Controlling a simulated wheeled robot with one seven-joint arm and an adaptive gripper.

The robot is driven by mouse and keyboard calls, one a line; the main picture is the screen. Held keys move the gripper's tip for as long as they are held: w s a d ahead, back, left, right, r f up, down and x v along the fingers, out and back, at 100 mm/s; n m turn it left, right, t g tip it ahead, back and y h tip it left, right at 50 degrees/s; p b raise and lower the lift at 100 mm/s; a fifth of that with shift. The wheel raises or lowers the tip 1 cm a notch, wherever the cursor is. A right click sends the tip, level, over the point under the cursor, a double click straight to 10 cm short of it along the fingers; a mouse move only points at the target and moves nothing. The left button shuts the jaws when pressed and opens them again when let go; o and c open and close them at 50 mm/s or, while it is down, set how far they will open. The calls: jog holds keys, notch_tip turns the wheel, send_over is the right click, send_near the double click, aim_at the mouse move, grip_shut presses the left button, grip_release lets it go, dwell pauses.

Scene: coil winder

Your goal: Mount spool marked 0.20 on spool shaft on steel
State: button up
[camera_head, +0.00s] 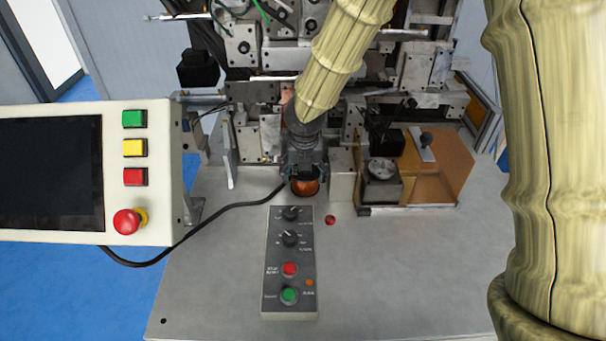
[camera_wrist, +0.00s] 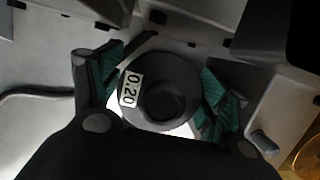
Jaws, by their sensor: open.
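The spool marked 0.20 (camera_wrist: 172,74) is seen end-on in the wrist view, with a dark grey round flange and a white label. In the head view its copper-coloured winding (camera_head: 305,187) shows low on the grey machine table. My gripper (camera_head: 306,172) is open around the spool; in the wrist view its green-padded fingers (camera_wrist: 158,88) are on either side of the flange. I cannot tell whether the pads touch it. I cannot make out the spool shaft; my arm hides part of the machine.
A control strip (camera_head: 289,250) with knobs and buttons lies in front of the spool. The front right of the table is clear.

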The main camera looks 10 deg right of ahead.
jog(key=v, duration=1)
jog(key=shift+s+r, duration=0.15)
jog(key=shift+r, duration=0.2)
